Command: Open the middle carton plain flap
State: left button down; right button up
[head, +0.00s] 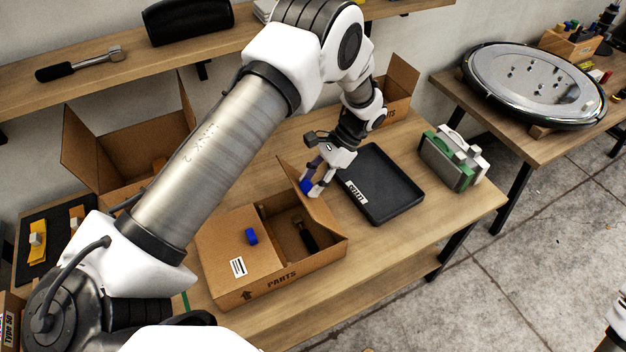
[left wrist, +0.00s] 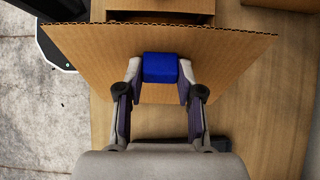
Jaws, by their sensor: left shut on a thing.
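The middle carton (head: 262,288), marked PARTS, stands on the wooden bench in the head view. Its left flap (head: 222,250) lies flat, with a white label and a blue tab (head: 251,237). Its right, plain flap (head: 322,221) is raised and tilts up toward the right. My left gripper (head: 312,188) is shut on the blue tab (left wrist: 160,68) of this flap. In the left wrist view the fingers are on both sides of the tab, and the brown flap (left wrist: 225,50) spreads behind it. A dark tool (head: 305,235) lies inside the open half.
A black tray (head: 395,205) lies just right of the raised flap. A green and white case (head: 453,158) stands near the bench's right end. Open cartons stand at the left (head: 95,150) and at the back (head: 398,88). My left arm covers much of the bench.

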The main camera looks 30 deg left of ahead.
pick_arm(q)
jog(key=c, duration=0.7)
grip_release()
jog(key=shift+r, duration=0.1)
jog(key=v, duration=1.2)
